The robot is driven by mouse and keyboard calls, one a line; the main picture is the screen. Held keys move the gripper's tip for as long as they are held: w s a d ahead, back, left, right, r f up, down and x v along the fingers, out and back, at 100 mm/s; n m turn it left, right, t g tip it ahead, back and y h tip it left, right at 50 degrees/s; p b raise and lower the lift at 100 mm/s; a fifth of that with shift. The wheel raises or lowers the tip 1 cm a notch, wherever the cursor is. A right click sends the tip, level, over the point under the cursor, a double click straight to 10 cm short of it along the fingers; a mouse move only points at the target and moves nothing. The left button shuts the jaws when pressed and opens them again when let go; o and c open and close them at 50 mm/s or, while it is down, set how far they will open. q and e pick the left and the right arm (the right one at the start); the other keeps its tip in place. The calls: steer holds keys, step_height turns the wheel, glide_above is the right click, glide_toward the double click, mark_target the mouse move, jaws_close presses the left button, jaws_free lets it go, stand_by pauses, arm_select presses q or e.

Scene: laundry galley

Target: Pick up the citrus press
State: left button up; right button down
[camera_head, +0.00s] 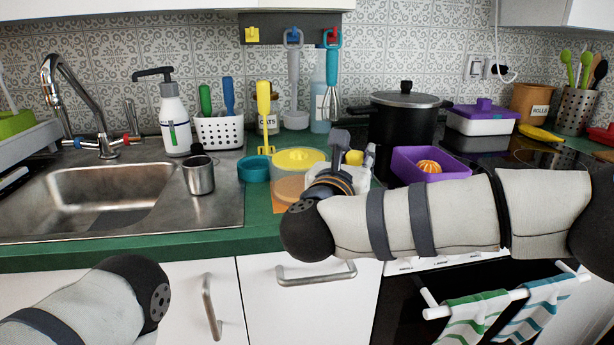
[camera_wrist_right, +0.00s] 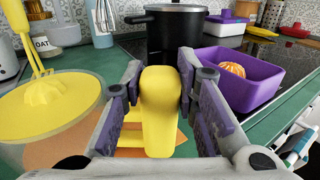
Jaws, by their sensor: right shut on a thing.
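A yellow, rounded, handle-like piece, taken to be the citrus press (camera_wrist_right: 160,112), stands between my right gripper's fingers in the right wrist view. My right gripper (camera_wrist_right: 160,98) is shut on it, with a purple-grey finger pad on each side. My left gripper is out of the frames; only part of the left arm shows at the lower left.
A yellow-topped tub (camera_head: 299,158) stands close left of the right gripper. A purple bin (camera_head: 405,165) with an orange fruit is close right. A black pot (camera_head: 400,125) stands behind. A metal cup (camera_head: 199,176) is at the sink's edge. Utensils hang on a wall rail.

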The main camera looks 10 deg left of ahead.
steer(key=shift+r, duration=0.55)
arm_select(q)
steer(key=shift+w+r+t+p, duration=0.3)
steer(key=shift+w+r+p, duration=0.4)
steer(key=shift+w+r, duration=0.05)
arm_select(e)
steer(key=s+d+r, duration=0.1)
steer(key=s+r, duration=1.1)
steer(key=s, duration=0.2)
steer(key=shift+d, duration=0.3)
